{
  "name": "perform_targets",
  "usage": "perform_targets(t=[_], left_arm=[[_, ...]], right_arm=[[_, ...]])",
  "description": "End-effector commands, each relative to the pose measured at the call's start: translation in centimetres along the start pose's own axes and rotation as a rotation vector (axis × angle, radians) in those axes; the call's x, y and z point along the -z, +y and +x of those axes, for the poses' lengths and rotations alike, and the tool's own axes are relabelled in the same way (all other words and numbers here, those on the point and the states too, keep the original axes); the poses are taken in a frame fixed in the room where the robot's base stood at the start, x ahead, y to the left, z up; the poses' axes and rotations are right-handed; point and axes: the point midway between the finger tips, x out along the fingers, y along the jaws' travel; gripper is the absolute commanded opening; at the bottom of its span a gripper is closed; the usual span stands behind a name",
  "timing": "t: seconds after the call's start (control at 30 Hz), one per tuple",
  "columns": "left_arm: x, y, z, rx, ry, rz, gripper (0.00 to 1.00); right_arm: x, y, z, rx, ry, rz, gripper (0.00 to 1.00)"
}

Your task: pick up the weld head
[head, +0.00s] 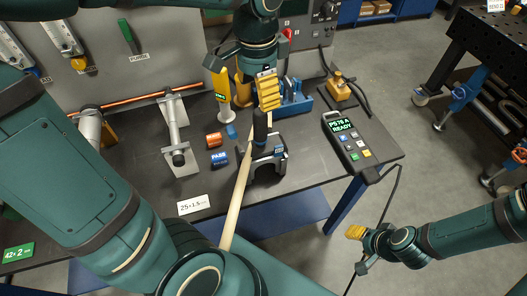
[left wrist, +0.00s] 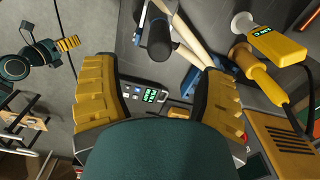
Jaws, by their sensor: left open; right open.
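The weld head (head: 268,168) is a dark clamp-shaped tool with an upright black handle (head: 260,127), standing on the bench. The handle's round end also shows in the left wrist view (left wrist: 160,38), near the top, beyond the space between my fingers. My left gripper (head: 266,92) is open just above the handle, apart from it as far as I can tell. Its two yellow fingers also show in the left wrist view (left wrist: 158,80), with nothing held between them. My right gripper (head: 358,240) is open and empty, low at the right, off the bench.
A pale tube (head: 237,198) runs beside the weld head. A display pendant (head: 346,138) stands to the right, with a yellow tool (head: 338,88) behind it. Orange (head: 214,140) and blue (head: 220,159) small boxes lie to the left. A tube on a stand (head: 174,125) is further left.

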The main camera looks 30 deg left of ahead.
Motion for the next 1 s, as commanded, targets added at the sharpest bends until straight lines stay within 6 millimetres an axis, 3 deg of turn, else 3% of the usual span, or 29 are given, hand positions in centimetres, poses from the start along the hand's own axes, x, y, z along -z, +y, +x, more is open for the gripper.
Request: perform_targets(t=[0.13,0.47,0.7,1.0], left_arm=[[0.0,0.1,3.0,-0.002,-0.004,0.0,0.72],[0.1,0.0,5.6,-0.001,-0.003,0.001,0.72],[0.4,0.1,9.0,-0.001,-0.002,0.001,0.72],[0.4,0.1,10.1,-0.001,-0.001,0.0,0.72]], right_arm=[[-0.2,0.2,0.6,0.001,-0.005,-0.002,0.51],[-0.5,0.4,1.1,0.001,-0.01,-0.003,0.51],[-0.8,0.7,1.8,0.002,-0.017,-0.005,0.51],[-0.9,0.7,1.9,0.002,-0.019,-0.006,0.51]])
